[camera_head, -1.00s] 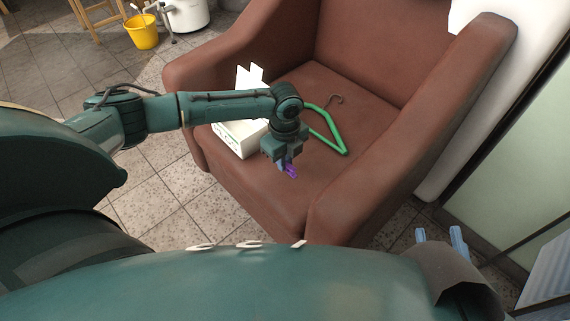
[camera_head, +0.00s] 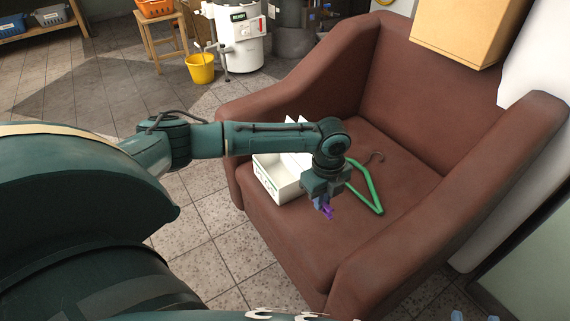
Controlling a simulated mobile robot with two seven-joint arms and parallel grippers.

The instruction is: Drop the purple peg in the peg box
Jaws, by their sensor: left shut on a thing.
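The purple peg (camera_head: 328,212) is held in my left gripper (camera_head: 323,203), which is shut on it and points down over the front of the armchair seat. The white peg box (camera_head: 278,190) sits on the seat, left of and behind the gripper, with its top open and a white flap standing up. My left arm passes in front of part of the box, so I see little of its inside. The gap between peg and seat is hard to judge. Only the blue fingertips of my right gripper (camera_head: 475,317) show at the bottom edge, apart and empty.
A brown armchair (camera_head: 430,110) has raised armrests on both sides. A green hanger (camera_head: 366,188) lies on the seat right of my gripper. A cardboard-coloured box (camera_head: 460,30) is at the chair's back. A yellow bucket (camera_head: 201,70) stands on the floor behind.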

